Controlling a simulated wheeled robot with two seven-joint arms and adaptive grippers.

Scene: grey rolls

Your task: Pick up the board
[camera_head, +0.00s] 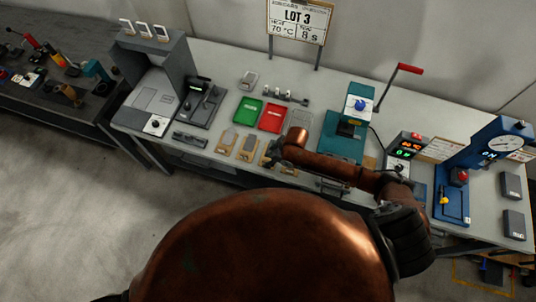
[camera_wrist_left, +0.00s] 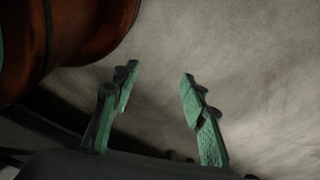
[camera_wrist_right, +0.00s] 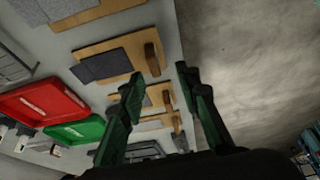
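Several small wooden boards lie in a row near the bench's front edge. In the head view, two of them, the left board (camera_head: 228,141) and the middle board (camera_head: 248,149), each carry a grey piece; one further right is partly hidden by my right arm. In the right wrist view, a larger-looking wooden board (camera_wrist_right: 121,42) has a dark grey sheet and an upright wooden block. Smaller-looking boards (camera_wrist_right: 156,99) show beyond it. My right gripper (camera_wrist_right: 160,76) is open and empty, its tips near the boards' block ends. My left gripper (camera_wrist_left: 160,72) is open and empty over the floor.
A red tray (camera_head: 271,118) and a green tray (camera_head: 247,110) lie behind the boards. A teal press (camera_head: 342,148) with a red-handled lever stands to the right, and a grey machine (camera_head: 160,75) to the left. Bare floor lies in front of the bench.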

